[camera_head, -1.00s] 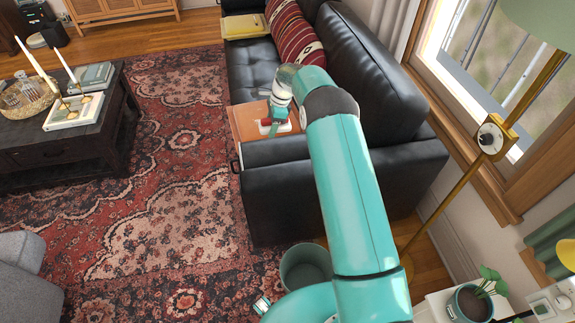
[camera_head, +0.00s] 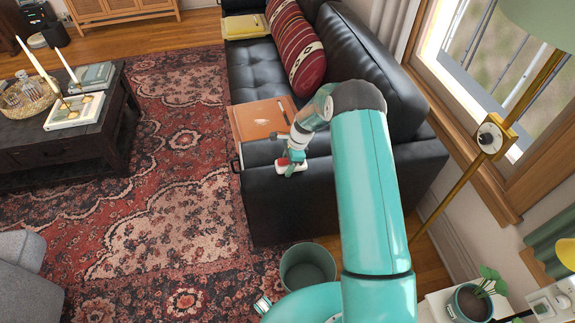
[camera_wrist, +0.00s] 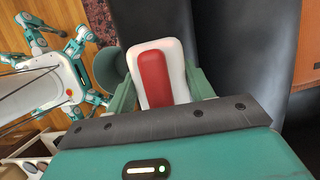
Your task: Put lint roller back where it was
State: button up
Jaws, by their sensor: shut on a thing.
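My gripper (camera_head: 293,158) is shut on a white and red object, which I take to be the lint roller (camera_head: 287,166). It is held over the near arm of the black sofa (camera_head: 290,205), just in front of a brown wooden board (camera_head: 252,113). In the wrist view the lint roller (camera_wrist: 155,75) shows a rounded white body with a long red middle, between the green fingers of my gripper (camera_wrist: 158,92). Its far end is hidden, and I cannot tell how high it is above the sofa arm.
A dark slim item (camera_head: 284,112) lies on the board. A grey-green bin (camera_head: 307,268) stands on the floor by the sofa. A brass lamp pole (camera_head: 455,190) and a potted plant (camera_head: 472,302) are at right. The rug (camera_head: 170,170) is open at left.

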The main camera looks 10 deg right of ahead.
jog(key=shift+w+f, duration=0.1)
jog(key=shift+f, duration=0.35)
jog(key=shift+r, duration=0.1)
jog(key=o, duration=0.9)
